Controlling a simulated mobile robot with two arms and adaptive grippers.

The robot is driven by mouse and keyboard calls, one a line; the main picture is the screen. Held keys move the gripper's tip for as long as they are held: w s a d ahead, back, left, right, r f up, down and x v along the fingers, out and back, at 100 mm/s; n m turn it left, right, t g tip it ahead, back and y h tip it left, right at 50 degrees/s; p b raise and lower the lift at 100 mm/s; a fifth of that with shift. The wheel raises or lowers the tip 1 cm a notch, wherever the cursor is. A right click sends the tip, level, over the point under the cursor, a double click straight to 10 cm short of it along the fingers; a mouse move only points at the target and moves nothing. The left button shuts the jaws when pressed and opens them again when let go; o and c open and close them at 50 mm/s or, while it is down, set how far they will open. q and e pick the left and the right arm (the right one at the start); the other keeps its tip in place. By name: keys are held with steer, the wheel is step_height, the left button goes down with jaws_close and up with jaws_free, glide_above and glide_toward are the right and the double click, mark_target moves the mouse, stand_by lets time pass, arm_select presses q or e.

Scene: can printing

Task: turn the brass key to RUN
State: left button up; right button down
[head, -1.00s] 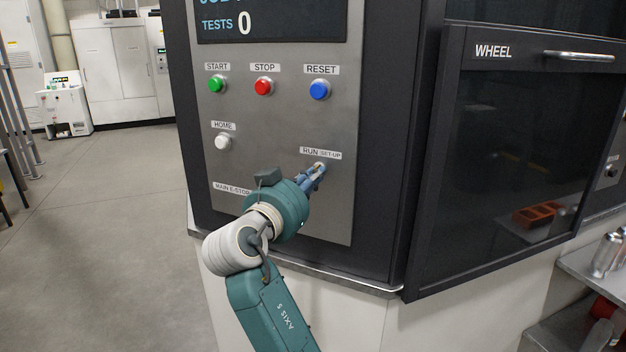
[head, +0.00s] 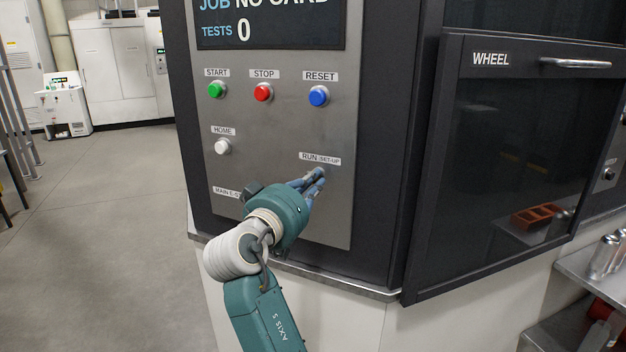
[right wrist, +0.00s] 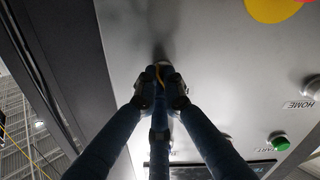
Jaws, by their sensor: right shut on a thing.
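My right gripper (head: 319,178) is at the key switch under the RUN / SET-UP label (head: 320,159) on the grey panel. Its blue fingers are shut on the brass key and cover most of it in the head view. Which way the key points is hidden. My left gripper is not in view.
Above are the green START (head: 216,90), red STOP (head: 263,92) and blue RESET (head: 318,96) buttons; white HOME (head: 222,146) is left. The yellow E-stop base (right wrist: 272,8) shows in the wrist view. The dark WHEEL door (head: 500,160) stands right. Floor at left is clear.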

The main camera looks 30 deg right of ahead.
steer(key=shift+n, duration=0.3)
steer(key=c, duration=1.9)
jaws_free()
steer(key=shift+o, duration=0.2)
step_height(320, 180, up, 10)
steer(key=shift+a+f, duration=0.1)
